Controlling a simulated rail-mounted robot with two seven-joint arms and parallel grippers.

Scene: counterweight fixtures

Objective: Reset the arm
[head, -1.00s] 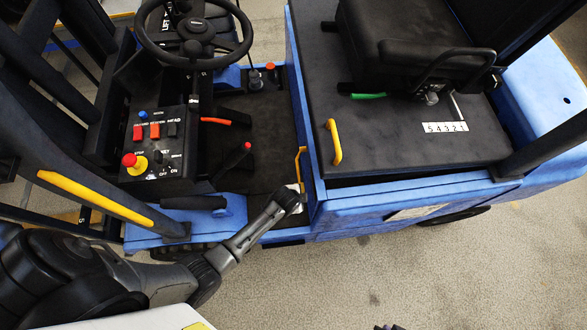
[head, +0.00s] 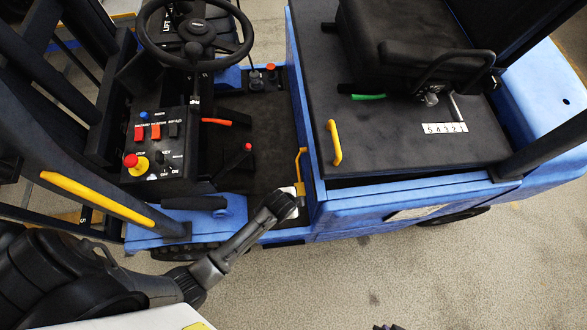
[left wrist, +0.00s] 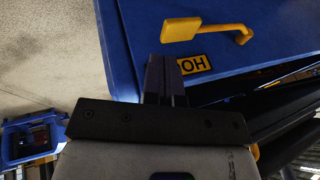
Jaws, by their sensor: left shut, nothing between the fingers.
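My left arm comes in from the lower left in the head view and reaches to the right. My left gripper (head: 297,192) is beside the blue step edge of a forklift, close to a yellow handle (head: 301,166) on its blue side. In the left wrist view the dark fingers (left wrist: 165,77) are together with nothing between them. They point toward a blue panel (left wrist: 222,28) with a yellow lever (left wrist: 205,30) and a partly hidden yellow label (left wrist: 194,65). A small dark part (head: 388,327) at the bottom edge of the head view is too cut off to identify.
The forklift has a steering wheel (head: 195,28), a control box (head: 160,150) with a red stop button, and a black seat (head: 415,60). A second yellow handle (head: 334,143) is on the dark hood. The grey floor (head: 480,270) is open at the lower right.

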